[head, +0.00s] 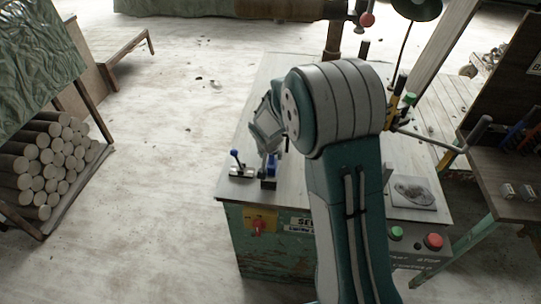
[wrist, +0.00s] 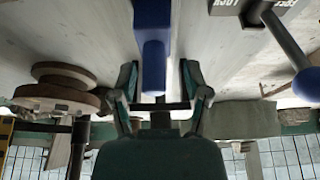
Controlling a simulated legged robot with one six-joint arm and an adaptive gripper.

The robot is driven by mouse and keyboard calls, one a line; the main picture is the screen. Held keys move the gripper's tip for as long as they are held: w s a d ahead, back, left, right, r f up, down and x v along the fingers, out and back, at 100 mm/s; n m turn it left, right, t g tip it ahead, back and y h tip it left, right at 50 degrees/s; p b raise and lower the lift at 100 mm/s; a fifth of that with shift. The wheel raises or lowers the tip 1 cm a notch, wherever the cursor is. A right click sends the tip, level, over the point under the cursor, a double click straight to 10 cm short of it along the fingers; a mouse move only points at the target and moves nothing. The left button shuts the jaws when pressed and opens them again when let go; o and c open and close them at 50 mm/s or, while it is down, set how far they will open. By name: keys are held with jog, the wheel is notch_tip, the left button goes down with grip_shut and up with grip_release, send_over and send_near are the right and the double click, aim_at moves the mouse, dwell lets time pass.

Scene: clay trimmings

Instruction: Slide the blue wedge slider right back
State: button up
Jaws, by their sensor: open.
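The blue wedge slider (head: 271,165) sits on a small dark base near the front left corner of the bench top, partly hidden by my gripper in the head view. In the wrist view the blue slider (wrist: 153,42) reaches down from the top edge, and its narrower end lies between my two fingers. My gripper (wrist: 158,82) is open, with one finger on each side of the blue piece and gaps visible. In the head view my gripper (head: 270,146) is just above the slider. Whether a finger touches it I cannot tell.
A blue-handled lever (head: 235,158) on a labelled plate stands just left of the slider; its blue knob (wrist: 308,84) shows at right in the wrist view. A red switch (head: 258,226) is on the bench front.

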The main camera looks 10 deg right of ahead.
jog(key=shift+w+d+f, duration=0.1)
jog(key=shift+d+f, duration=0.05)
jog(key=shift+f, duration=0.15)
jog(key=shift+d, duration=0.25)
jog(key=shift+a, duration=0.15)
grip_shut()
jog(key=shift+w, duration=0.1)
jog(key=w, duration=0.2)
jog(key=w+d, duration=0.2)
jog(key=w, duration=0.1)
jog(key=shift+w+d+f, duration=0.15)
jog(key=shift+w+d, duration=0.1)
jog(key=shift+w, duration=0.1)
grip_release()
